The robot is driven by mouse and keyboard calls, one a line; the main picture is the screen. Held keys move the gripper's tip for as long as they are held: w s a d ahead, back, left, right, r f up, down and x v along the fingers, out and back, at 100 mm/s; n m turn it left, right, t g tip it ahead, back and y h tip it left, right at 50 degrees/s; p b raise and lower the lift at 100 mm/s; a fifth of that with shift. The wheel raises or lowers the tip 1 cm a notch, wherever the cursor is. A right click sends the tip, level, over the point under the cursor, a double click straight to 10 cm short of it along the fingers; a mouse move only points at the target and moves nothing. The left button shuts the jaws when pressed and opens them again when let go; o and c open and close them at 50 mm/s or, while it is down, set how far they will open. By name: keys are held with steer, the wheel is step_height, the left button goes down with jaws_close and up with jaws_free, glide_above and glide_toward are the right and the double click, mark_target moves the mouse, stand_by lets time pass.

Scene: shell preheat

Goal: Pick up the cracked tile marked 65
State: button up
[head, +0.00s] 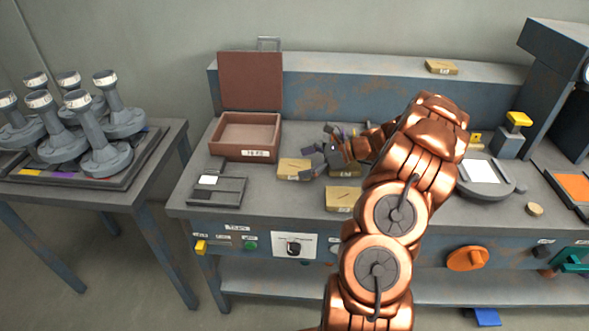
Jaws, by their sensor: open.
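Several tan, block-like tiles lie on the workbench in the head view. One tile (294,170) is just left of my gripper, a second tile (343,199) is in front of it, and a third tile (346,170) is partly hidden behind my gripper and arm. Another tile (441,67) lies on the raised back ledge. Each seems to bear a small label, but I cannot read which is 65, nor see cracks. My gripper (316,160) is open above the bench among the three near tiles. I cannot tell whether it touches one.
An open brown box (246,140) with its lid up stands at the left of the bench. A dark device (218,188) is in front of it. A round plate with a white square (482,173) and a grey press (550,80) are at the right. A side table (150,160) holds several grey pedestals.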

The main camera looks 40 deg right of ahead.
mark_target(285, 166)
steer(key=x, duration=0.2)
steer(key=p+x, duration=0.1)
steer(key=x, duration=0.1)
steer(key=shift+w+a+r, duration=0.1)
steer(key=shift+w+r, duration=0.1)
steer(key=shift+w, duration=0.05)
steer(key=shift+w+a+f, duration=0.2)
steer(key=shift+w+a, duration=0.1)
steer(key=c, duration=1.3)
